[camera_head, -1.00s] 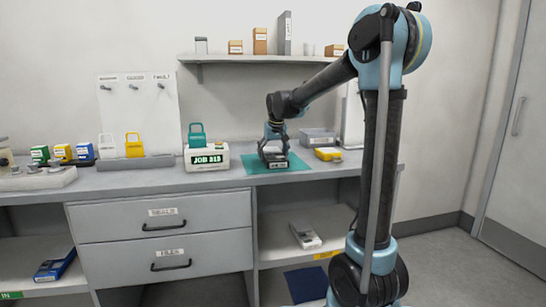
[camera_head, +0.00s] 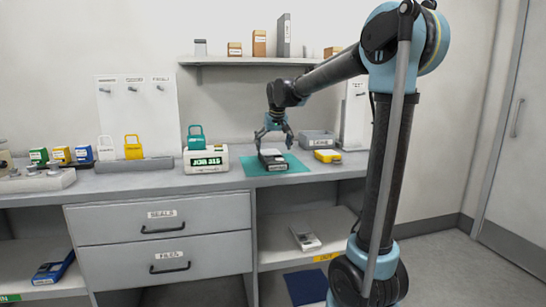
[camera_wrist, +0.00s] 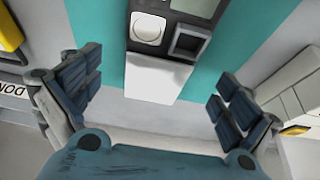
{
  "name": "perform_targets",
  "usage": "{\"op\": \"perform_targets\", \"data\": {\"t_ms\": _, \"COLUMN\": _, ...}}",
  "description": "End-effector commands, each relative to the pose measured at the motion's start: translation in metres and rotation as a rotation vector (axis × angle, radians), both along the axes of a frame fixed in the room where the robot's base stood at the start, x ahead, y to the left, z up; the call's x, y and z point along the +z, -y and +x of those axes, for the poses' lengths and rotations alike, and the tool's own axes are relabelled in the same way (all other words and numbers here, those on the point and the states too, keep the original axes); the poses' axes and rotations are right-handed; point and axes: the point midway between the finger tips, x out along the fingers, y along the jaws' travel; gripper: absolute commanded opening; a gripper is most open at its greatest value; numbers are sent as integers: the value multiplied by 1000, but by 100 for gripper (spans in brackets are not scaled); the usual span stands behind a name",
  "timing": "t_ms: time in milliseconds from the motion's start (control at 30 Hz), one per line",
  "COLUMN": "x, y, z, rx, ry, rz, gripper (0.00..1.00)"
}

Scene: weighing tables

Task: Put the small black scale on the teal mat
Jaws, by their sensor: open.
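The small black scale (camera_head: 273,162) rests flat on the teal mat (camera_head: 252,171) on the bench top, with mat showing on both sides of it. In the wrist view the scale (camera_wrist: 168,48) shows a round white pan, a dark square beside it and a pale front face, with the teal mat (camera_wrist: 98,50) around it. My gripper (camera_head: 275,142) is open just above the scale. In the wrist view its spread fingers (camera_wrist: 155,92) stand apart from the scale on either side, with nothing between them.
The "JOB 315" display box (camera_head: 206,160) stands left of the mat. A yellow device (camera_head: 327,156) and a grey bin (camera_head: 317,140) are close on the right. A wall shelf (camera_head: 245,61) is above. A grey device (camera_head: 304,238) lies on the lower shelf.

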Motion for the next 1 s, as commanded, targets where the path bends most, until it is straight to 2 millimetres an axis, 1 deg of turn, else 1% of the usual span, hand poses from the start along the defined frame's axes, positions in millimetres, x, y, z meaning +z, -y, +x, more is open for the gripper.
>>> {"op": "perform_targets", "data": {"t_ms": 33, "x": 10, "y": 1, "z": -4, "rx": 0, "ry": 0, "rz": 0, "gripper": 98}}
{"op": "perform_targets", "data": {"t_ms": 100, "x": 22, "y": 3, "z": -9, "rx": 0, "ry": 0, "rz": 0, "gripper": 98}}
{"op": "perform_targets", "data": {"t_ms": 233, "x": 41, "y": 5, "z": -17, "rx": 0, "ry": 0, "rz": 0, "gripper": 98}}
{"op": "perform_targets", "data": {"t_ms": 400, "x": 57, "y": 6, "z": -22, "rx": 0, "ry": 0, "rz": 0, "gripper": 98}}
{"op": "perform_targets", "data": {"t_ms": 500, "x": 61, "y": 7, "z": -24, "rx": 1, "ry": 0, "rz": 0, "gripper": 98}}
{"op": "perform_targets", "data": {"t_ms": 667, "x": 62, "y": 8, "z": -26, "rx": 0, "ry": -1, "rz": 0, "gripper": 98}}
{"op": "perform_targets", "data": {"t_ms": 767, "x": 58, "y": 19, "z": -35, "rx": -8, "ry": -5, "rz": -3, "gripper": 98}}
{"op": "perform_targets", "data": {"t_ms": 867, "x": 48, "y": 42, "z": -55, "rx": -25, "ry": -15, "rz": -7, "gripper": 98}}
{"op": "perform_targets", "data": {"t_ms": 967, "x": 33, "y": 72, "z": -84, "rx": -48, "ry": -30, "rz": -14, "gripper": 98}}
{"op": "perform_targets", "data": {"t_ms": 1000, "x": 26, "y": 83, "z": -97, "rx": -57, "ry": -37, "rz": -15, "gripper": 98}}
